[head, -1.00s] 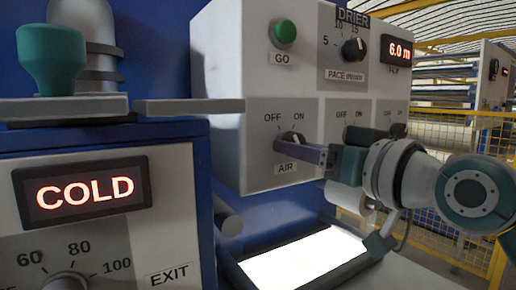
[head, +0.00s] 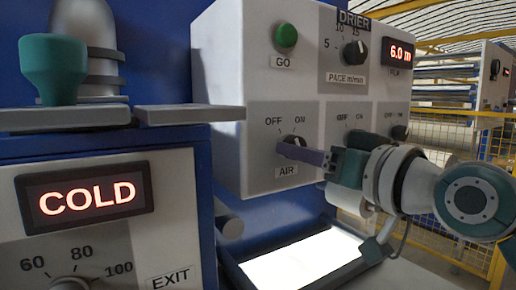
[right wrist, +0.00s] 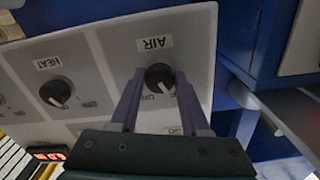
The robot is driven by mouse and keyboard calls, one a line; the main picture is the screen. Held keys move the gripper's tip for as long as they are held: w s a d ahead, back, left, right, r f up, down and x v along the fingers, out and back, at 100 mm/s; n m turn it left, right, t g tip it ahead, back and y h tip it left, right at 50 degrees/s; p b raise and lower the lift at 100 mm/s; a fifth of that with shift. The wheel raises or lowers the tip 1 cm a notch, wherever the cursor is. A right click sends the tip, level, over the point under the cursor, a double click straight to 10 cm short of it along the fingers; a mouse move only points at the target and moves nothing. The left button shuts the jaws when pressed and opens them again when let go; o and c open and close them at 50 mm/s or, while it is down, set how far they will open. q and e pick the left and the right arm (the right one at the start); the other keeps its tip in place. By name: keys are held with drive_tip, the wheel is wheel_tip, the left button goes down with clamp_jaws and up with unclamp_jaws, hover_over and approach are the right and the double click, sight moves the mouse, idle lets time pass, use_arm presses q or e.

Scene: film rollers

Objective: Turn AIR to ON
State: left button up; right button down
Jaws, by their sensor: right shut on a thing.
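The AIR knob (head: 296,140) is a dark round knob on the grey drier panel, with OFF at its upper left and ON at its upper right. My right gripper (head: 285,148) reaches in from the right and is shut on the knob. In the right wrist view, where the panel appears upside down, the two purple fingers (right wrist: 158,88) stand on both sides of the AIR knob (right wrist: 158,74). The fingers partly cover the knob and its dial letters, so I cannot tell which mark its pointer faces. My left gripper is not in view.
The HEAT knob (right wrist: 56,92) sits beside AIR. A green GO button (head: 285,36), the PACE knob (head: 355,52) and a red display (head: 397,54) are above. A COLD display (head: 93,199) is at left. A bright lit plate (head: 305,258) lies below the panel.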

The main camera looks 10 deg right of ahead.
drive_tip(key=shift+a+r+m+p, duration=0.1)
drive_tip(key=shift+m+p, duration=0.95)
drive_tip(key=shift+m, duration=1.65)
drive_tip(key=shift+a+r+m+p, duration=0.1)
drive_tip(key=shift+m+p, duration=0.95)
drive_tip(key=shift+m, duration=1.65)
drive_tip(key=shift+f, duration=0.1)
drive_tip(key=shift+c, duration=1.9)
unclamp_jaws()
